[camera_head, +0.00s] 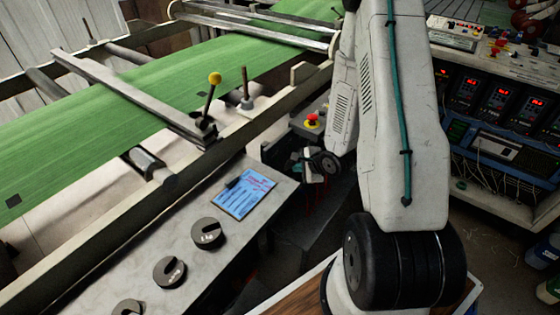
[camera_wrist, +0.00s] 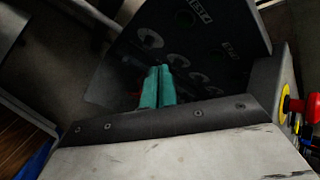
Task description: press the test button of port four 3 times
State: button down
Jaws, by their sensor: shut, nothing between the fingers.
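In the wrist view a dark panel (camera_wrist: 125,65) carries several pale round fittings (camera_wrist: 150,38) in a slanting row, with small white labels (camera_wrist: 201,14) that I cannot read. I cannot tell which fitting is port four or its test button. A dim green round spot (camera_wrist: 185,18) shows near the upper label. My gripper (camera_wrist: 158,72) has its teal fingers shut together and empty, in front of the panel. I cannot tell whether the tips touch it. In the head view my gripper (camera_head: 300,165) is small and partly hidden by my arm; the panel face does not show clearly.
A red emergency button (camera_head: 312,120) stands on a box near my gripper; a red button on yellow (camera_wrist: 288,103) shows at right in the wrist view. A bench with a clipboard (camera_head: 245,193) and round weights (camera_head: 207,233) is at left. An instrument rack (camera_head: 500,150) stands at right.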

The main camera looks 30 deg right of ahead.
jog(key=s+a+r+n+g+h, duration=0.15)
jog(key=r+n, duration=0.35)
jog(key=r, duration=0.6)
jog(key=s+a+r+n+g+h, duration=0.1)
jog(key=a+r+n+g+h, duration=0.1)
jog(key=r+n, duration=0.65)
jog(key=s+a+r+n+g+y, duration=0.1)
jog(key=s+a+r+n+g, duration=0.1)
jog(key=s+a+r+n, duration=0.2)
jog(key=s+a+r+n+g+y, duration=0.1)
jog(key=s+a+r+n, duration=0.3)
jog(key=s+a+r, duration=0.5)
jog(key=s+r+g, duration=0.1)
jog(key=s+r, duration=0.3)
jog(key=s, duration=0.5)
jog(key=shift+s+a+r, duration=0.3)
jog(key=shift+s+a, duration=0.1)
jog(key=shift+n, duration=0.25)
